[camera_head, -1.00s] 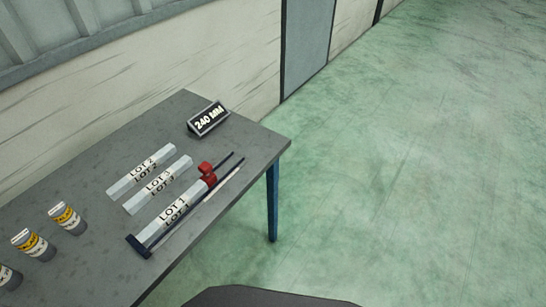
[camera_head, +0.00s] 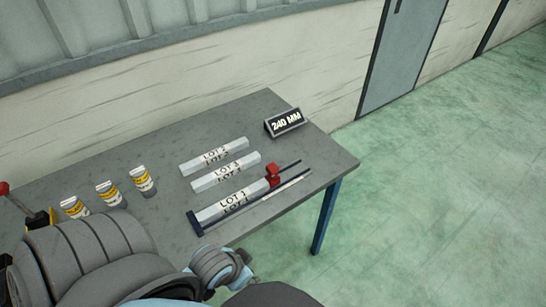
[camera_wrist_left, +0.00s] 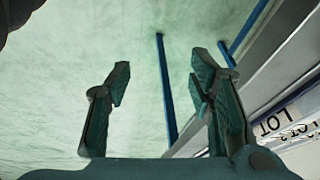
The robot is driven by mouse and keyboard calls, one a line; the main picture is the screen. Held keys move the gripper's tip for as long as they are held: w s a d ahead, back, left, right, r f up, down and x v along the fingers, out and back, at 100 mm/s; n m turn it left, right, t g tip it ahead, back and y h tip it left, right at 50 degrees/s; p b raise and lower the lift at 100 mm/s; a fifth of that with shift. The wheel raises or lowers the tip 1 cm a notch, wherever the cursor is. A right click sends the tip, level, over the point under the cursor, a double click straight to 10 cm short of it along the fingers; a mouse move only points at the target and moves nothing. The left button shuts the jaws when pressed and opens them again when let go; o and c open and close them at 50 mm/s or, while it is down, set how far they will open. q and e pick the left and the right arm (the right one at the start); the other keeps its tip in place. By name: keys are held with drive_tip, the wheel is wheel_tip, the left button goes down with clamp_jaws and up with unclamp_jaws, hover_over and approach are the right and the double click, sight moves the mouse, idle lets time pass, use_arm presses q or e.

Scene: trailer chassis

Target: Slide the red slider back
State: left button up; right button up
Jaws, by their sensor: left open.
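The red slider (camera_head: 272,176) sits on a dark rail gauge (camera_head: 293,165) on the grey table. A pale bar marked LOT 1 (camera_head: 225,205) lies along the gauge between the dark end stop (camera_head: 194,222) and the slider, its right end at or very near the slider. My left arm comes in at the lower left of the head view, and its fingers cannot be made out there. In the left wrist view my left gripper (camera_wrist_left: 161,65) is open and empty, with floor behind it and the table edge to its right. My right gripper is not in view.
Bars LOT 2 (camera_head: 213,157) and LOT 3 (camera_head: 226,173) lie behind the gauge. A 240 MM sign (camera_head: 284,122) stands at the back right. Several yellow-labelled containers (camera_head: 143,181) stand on the left of the table (camera_head: 255,112). Floor is clear to the right.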

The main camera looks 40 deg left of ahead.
use_arm(q)
wheel_tip(320, 180, up, 2)
drive_tip(key=m+t+h, duration=0.1)
drive_tip(key=t+h, duration=0.4)
drive_tip(key=t, duration=0.4)
approach(272, 167)
drive_tip(key=w+b, duration=0.1)
drive_tip(key=b, duration=0.2)
drive_tip(key=w+f+b, duration=0.1)
drive_tip(key=b, duration=0.3)
drive_tip(key=shift+d+f+m, duration=0.15)
drive_tip(key=shift+d+m, duration=0.15)
drive_tip(key=shift+d, duration=0.05)
drive_tip(key=b+x, duration=0.2)
drive_tip(key=x, duration=0.5)
drive_tip(key=shift+w+a, duration=0.1)
drive_tip(key=shift+w, duration=0.45)
clamp_jaws()
